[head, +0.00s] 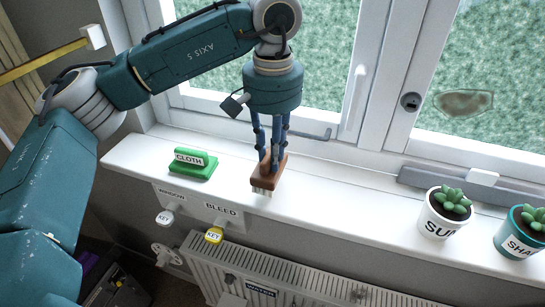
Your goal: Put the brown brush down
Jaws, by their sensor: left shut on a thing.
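The brown brush (268,176) is in the middle of the head view, with its pale bristles pointing down. My left gripper (270,160) comes down from above and is shut on the brush. The brush is over the white window sill (330,210), close to its front edge. I cannot tell whether the bristles touch the sill. My right gripper is not in view.
A white pot (445,212) and a teal pot (520,232) with succulents stand at the right. A radiator (300,280) is below. The sill between brush and pots is clear.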

